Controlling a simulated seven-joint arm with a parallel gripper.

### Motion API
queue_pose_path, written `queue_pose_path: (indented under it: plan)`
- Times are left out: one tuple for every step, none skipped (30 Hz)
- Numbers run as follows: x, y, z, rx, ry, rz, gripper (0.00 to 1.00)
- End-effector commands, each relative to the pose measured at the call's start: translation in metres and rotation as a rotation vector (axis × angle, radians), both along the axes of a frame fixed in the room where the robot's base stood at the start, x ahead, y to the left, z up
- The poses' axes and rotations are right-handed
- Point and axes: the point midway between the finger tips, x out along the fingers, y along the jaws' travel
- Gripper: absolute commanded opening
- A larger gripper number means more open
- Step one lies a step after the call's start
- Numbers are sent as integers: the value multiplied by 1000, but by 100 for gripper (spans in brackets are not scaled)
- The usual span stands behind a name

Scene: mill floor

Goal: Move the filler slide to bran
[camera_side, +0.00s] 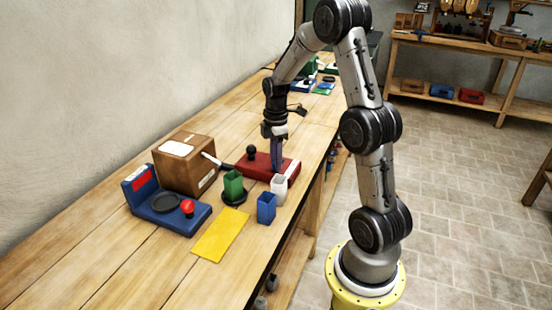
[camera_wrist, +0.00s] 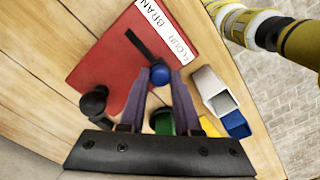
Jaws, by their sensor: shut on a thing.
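The filler (camera_side: 285,164) is a flat red box on the bench, also seen in the wrist view (camera_wrist: 95,65). Its white label (camera_wrist: 165,30) reads BRAN at one end and FLOUR at the other. Beside the label runs a black slot (camera_wrist: 145,49). The slide's blue knob (camera_wrist: 164,76) is at the FLOUR end of the slot. My gripper (camera_side: 277,170) points down over the filler. In the wrist view its purple fingers (camera_wrist: 160,77) are shut on the blue knob. The knob is hidden in the side view.
A black knob (camera_side: 251,149) stands at the filler's far side. Nearby are a green container (camera_side: 233,183), a white cup (camera_side: 279,188), a blue cup (camera_side: 266,208), a yellow mat (camera_side: 220,235), a blue scale (camera_side: 165,217) and a wooden box (camera_side: 180,172).

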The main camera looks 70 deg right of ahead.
Motion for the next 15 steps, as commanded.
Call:
queue_pose_path:
  plan:
    - [0, 0, 1, -1, -1, 0, 0]
    - [0, 0, 1, -1, -1, 0, 0]
    - [0, 0, 1, -1, -1, 0, 0]
    - [0, -1, 1, -1, -1, 0, 0]
    - [0, -2, 1, -1, -1, -1, 0]
    - [0, -6, 1, -1, -1, -2, 0]
    - [0, -11, 1, -1, -1, -3, 0]
    - [0, -16, 1, -2, -2, -4, 0]
    - [1, -24, 1, -3, -3, -5, 0]
    - [0, -30, 1, -2, -2, -5, 0]
    - [0, -36, 1, -2, -2, -5, 0]
    - [0, -43, 1, -3, -3, -5, 0]
    - [0, -48, 1, -3, -3, -4, 0]
    - [1, -53, 1, -4, -4, -4, 0]
    - [0, -57, 1, -2, -2, -4, 0]
